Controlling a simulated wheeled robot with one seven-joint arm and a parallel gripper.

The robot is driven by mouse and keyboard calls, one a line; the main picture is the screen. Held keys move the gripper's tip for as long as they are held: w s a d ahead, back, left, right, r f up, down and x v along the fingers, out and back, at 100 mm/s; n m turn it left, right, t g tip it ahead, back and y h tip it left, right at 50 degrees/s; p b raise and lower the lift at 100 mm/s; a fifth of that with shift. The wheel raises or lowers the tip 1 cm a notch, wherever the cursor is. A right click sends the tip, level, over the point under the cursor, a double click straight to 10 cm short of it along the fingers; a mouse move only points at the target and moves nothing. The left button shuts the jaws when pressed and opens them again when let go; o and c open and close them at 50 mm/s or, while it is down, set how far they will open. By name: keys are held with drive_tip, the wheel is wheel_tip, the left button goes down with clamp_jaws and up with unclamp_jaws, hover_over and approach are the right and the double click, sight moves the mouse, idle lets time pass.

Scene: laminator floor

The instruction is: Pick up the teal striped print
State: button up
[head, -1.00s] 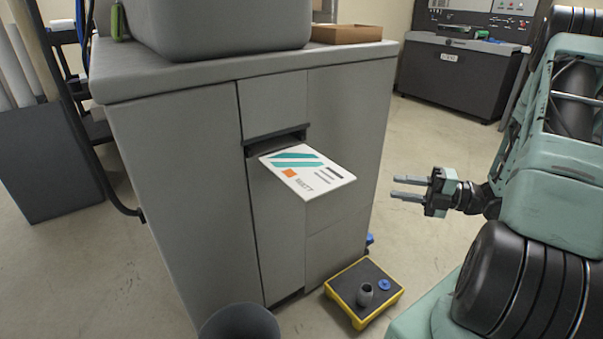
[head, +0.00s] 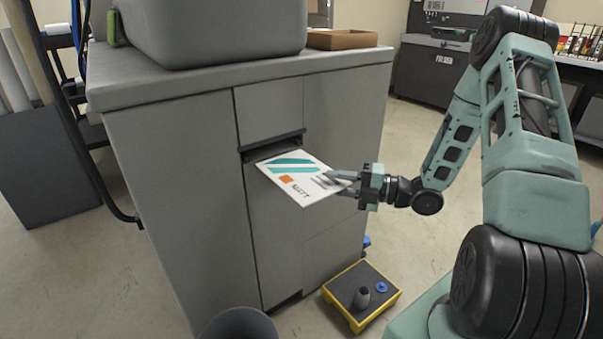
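The teal striped print (head: 292,172) is a white sheet with teal diagonal stripes, an orange square and dark text. It sticks out of a slot (head: 272,147) in the front of the grey cabinet; its far end is in the slot. My gripper (head: 334,181) is at the print's right edge, with its two fingers pointing left. The fingers look apart, and their tips overlap the print's right corner in the head view. I cannot tell whether they touch the sheet.
The grey cabinet (head: 180,180) carries a large grey machine (head: 210,30) and a brown tray (head: 343,39). A yellow-edged step (head: 340,302) with a small grey cup (head: 362,297) and a blue disc (head: 381,287) stands below. A dark bin (head: 238,322) is at the bottom.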

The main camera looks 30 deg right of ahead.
drive_tip(key=shift+w+a, duration=0.25)
drive_tip(key=shift+w, duration=0.05)
clamp_jaws()
